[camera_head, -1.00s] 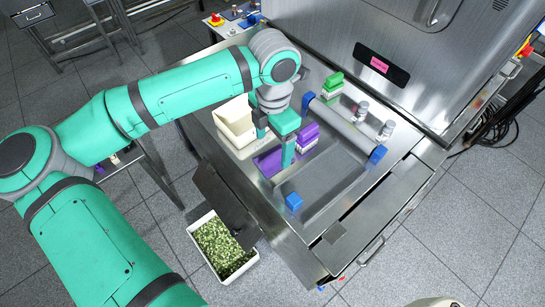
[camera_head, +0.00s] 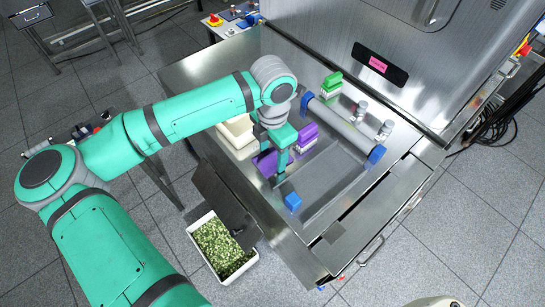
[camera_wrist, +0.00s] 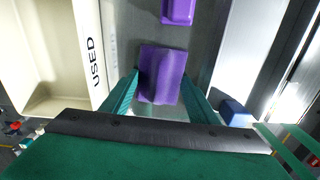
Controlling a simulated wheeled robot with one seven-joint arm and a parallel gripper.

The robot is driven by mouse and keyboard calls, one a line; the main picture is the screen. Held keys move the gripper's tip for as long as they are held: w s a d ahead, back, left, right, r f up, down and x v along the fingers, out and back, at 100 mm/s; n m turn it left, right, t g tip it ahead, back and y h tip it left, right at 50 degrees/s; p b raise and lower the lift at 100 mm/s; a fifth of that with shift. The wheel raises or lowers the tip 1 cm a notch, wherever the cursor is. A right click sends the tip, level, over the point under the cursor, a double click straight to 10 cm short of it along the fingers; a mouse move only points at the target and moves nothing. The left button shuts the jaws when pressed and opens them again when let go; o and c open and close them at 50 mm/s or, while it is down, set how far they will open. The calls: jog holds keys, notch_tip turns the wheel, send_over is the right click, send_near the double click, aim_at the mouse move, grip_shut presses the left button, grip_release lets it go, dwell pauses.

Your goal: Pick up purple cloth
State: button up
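The purple cloth (camera_head: 264,164) lies on the steel table in the head view, partly hidden by my gripper. In the wrist view the cloth (camera_wrist: 162,76) is a small purple sheet with a raised fold. My gripper (camera_wrist: 160,80) is open, with one finger along each side of the cloth. The fingers look close to its side edges; I cannot tell if they touch it. In the head view my gripper (camera_head: 272,164) is low over the cloth.
A cream bin (camera_head: 238,136) marked USED stands left of the cloth. A grey roller (camera_head: 345,125), a green-topped block (camera_head: 332,81) and small canisters (camera_head: 384,130) stand further right.

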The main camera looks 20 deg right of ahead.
aim_at(272, 153)
dwell(0.3)
jog(key=shift+w+r, duration=0.1)
jog(key=shift+r, duration=0.45)
notch_tip(272, 153, up, 2)
jog(key=shift+r, duration=0.1)
jog(key=s+r, duration=0.9)
jog(key=s, duration=0.5)
jog(key=shift+a+r, duration=0.3)
jog(key=shift+r, duration=0.05)
